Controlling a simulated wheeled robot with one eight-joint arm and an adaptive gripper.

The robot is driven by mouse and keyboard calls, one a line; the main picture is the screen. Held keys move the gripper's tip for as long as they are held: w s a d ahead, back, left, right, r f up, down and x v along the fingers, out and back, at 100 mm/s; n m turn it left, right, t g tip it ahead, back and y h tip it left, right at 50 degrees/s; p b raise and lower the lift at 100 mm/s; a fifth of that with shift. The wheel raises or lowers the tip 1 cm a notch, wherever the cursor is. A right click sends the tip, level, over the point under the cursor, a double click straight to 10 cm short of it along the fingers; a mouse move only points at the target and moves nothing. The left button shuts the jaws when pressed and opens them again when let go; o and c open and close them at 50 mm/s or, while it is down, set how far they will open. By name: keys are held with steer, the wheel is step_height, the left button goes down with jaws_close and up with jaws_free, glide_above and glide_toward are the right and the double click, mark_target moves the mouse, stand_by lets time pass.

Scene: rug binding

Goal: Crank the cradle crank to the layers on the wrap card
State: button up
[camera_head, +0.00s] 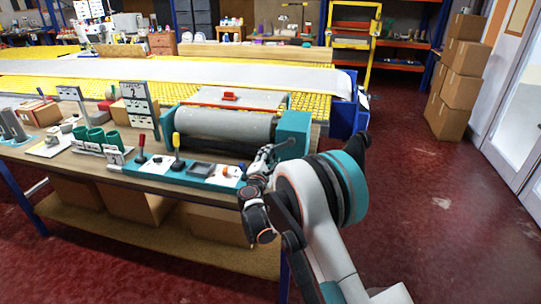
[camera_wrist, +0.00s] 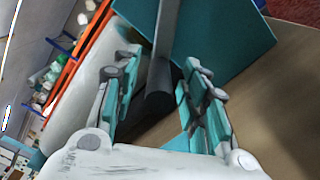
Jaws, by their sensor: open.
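The cradle is a light grey roller (camera_head: 225,127) on the bench, with a teal end housing (camera_head: 293,130) at its right end. My gripper (camera_head: 268,158) is in front of that housing, at the bench's right front. In the wrist view my gripper (camera_wrist: 160,108) is open. A dark grey bar (camera_wrist: 160,75), which looks like the crank, runs down between its spread fingers beside the teal housing (camera_wrist: 225,40). I cannot tell whether the fingers touch it. In the head view my arm hides the crank.
A teal control panel (camera_head: 190,173) with a red-knobbed lever (camera_head: 141,144) and a yellow-knobbed lever (camera_head: 176,140) lies along the bench front. Cardboard boxes (camera_head: 135,203) sit below. Red floor (camera_head: 430,200) is clear at right.

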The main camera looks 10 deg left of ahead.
steer(key=s, duration=0.9)
steer(key=shift+s+a, duration=0.1)
steer(key=shift+s, duration=0.2)
